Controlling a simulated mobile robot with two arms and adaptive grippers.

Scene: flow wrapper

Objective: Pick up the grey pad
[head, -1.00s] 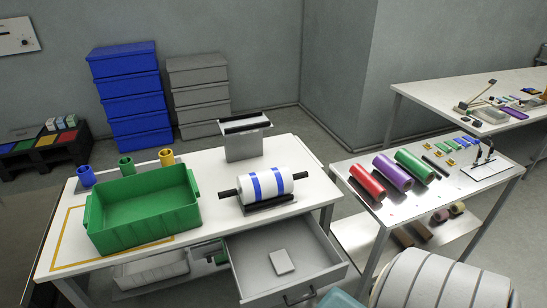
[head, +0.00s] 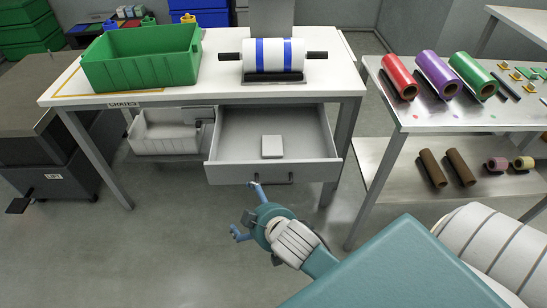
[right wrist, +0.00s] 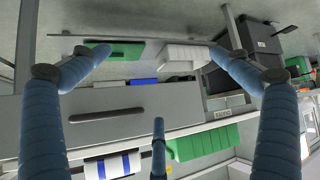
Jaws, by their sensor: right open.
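The grey pad (head: 272,147), a small flat light-grey block, lies in the open drawer (head: 226,158) under the white table, near the middle of its floor. My right gripper (head: 246,209) is open and empty, in front of the drawer and a little below its handle in the head view. In the right wrist view its blue fingers (right wrist: 158,120) are spread apart, with the drawer front (right wrist: 60,125) and its dark handle behind them. The pad is not visible in the right wrist view. My left gripper is not in view.
On the white table (head: 215,85) stand a green crate (head: 140,65) and a white roll with blue bands (head: 273,55). A white bin (head: 165,140) sits left of the drawer. A table with coloured rolls (head: 430,112) stands to the right. The drawer's top is open.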

